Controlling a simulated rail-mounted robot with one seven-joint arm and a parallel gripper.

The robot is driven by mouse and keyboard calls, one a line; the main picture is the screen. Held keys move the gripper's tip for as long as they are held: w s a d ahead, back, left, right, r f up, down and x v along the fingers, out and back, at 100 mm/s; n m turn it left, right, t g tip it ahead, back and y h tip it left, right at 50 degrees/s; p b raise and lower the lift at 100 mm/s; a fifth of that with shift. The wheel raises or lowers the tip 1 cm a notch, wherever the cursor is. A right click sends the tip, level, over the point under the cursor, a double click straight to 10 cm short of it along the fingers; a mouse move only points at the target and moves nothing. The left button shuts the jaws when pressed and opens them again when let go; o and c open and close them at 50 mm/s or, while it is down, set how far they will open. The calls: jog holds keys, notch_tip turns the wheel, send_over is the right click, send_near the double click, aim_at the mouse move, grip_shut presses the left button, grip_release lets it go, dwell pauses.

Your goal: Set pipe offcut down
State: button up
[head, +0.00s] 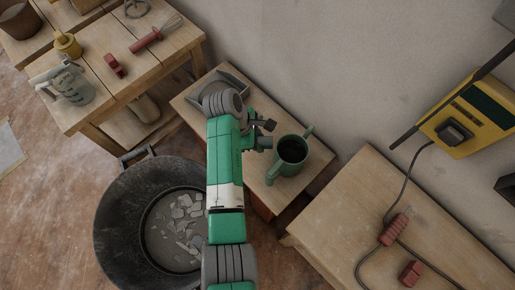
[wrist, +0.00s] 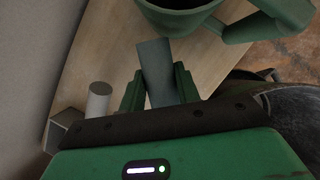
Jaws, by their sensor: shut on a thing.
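My gripper (wrist: 158,84) is shut on a dark grey piece, the pipe offcut (wrist: 153,62), which stands out beyond the green fingers at a slight tilt. In the head view my gripper (head: 264,134) is over the small wooden table (head: 312,164), just left of the green pot. The offcut is too small to make out clearly there. In the wrist view bare wood shows behind and left of the offcut. Whether its far end touches the wood cannot be told.
A green pot (head: 291,150) with two projecting parts stands close right of my gripper. A grey tray (head: 238,80) lies at the table's back end. A pale cylinder (wrist: 99,98) shows near my gripper's left side. A black bucket (head: 116,212) with rubble stands on the floor.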

notch_tip(320, 180, down, 6)
jog(key=b, duration=0.3)
jog(key=shift+f, duration=0.2)
jog(key=shift+r, duration=0.2)
jog(key=o, duration=1)
jog(key=shift+f, duration=0.15)
jog(key=shift+c, duration=0.2)
jog(key=p+v, duration=0.5)
jog(key=v, duration=0.7)
